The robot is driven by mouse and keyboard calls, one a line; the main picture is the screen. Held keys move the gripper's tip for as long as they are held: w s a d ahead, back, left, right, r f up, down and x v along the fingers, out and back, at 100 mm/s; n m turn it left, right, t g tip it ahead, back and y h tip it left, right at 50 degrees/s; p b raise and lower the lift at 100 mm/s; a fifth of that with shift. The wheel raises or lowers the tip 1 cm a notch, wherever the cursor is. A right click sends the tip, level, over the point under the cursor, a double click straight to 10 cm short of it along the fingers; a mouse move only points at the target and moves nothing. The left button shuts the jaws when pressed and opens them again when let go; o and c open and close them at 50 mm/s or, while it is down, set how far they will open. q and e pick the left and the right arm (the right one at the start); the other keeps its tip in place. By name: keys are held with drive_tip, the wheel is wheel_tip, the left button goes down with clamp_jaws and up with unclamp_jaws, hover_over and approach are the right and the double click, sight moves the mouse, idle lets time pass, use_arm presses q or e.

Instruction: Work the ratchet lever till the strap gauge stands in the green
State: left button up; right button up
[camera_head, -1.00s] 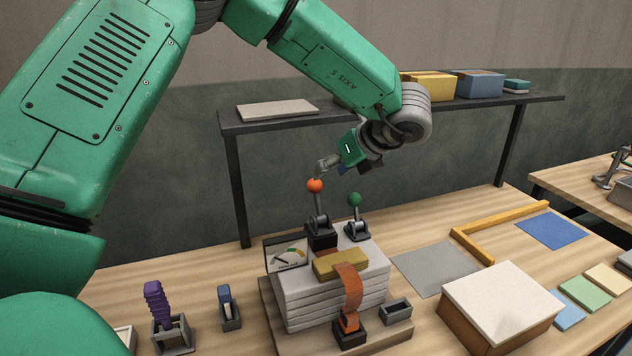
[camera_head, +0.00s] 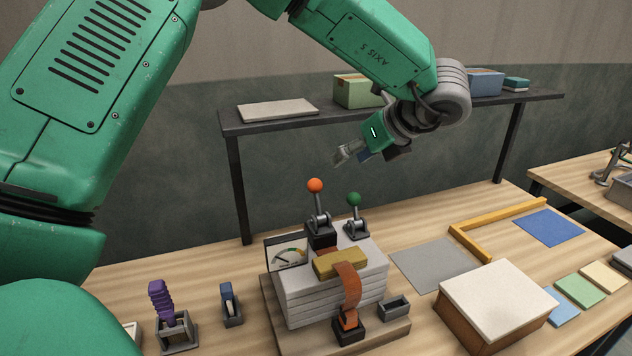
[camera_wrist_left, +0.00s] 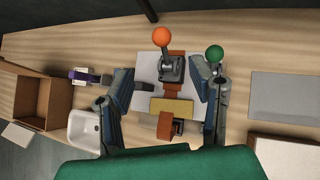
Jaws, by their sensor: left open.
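The ratchet lever with an orange ball (camera_head: 315,186) stands nearly upright on a black base atop a strapped stack of pale slabs (camera_head: 338,300). A second lever with a green ball (camera_head: 354,199) stands to its right. The strap gauge (camera_head: 287,255) is at the stack's back left; its needle is too small to read surely. An orange strap (camera_head: 348,288) runs over a yellow block (camera_head: 341,263). My left gripper (camera_head: 346,154) is open and empty, above and right of the orange ball, apart from it. In the left wrist view the orange ball (camera_wrist_left: 161,37) lies beyond the open fingers.
A dark shelf (camera_head: 400,108) with boxes stands behind the stack. A white-topped box (camera_head: 495,298), a grey mat (camera_head: 435,264) and a yellow angle bar (camera_head: 490,232) lie to the right. Holders with a purple-handled tool (camera_head: 160,300) and a blue tool (camera_head: 228,299) stand left.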

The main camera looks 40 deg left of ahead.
use_arm(q)
drive_tip(key=shift+d+r, duration=0.5)
idle(0.3)
drive_tip(key=v, duration=1.2)
drive_tip(key=shift+d, duration=0.1)
drive_tip(key=shift+f, duration=0.1)
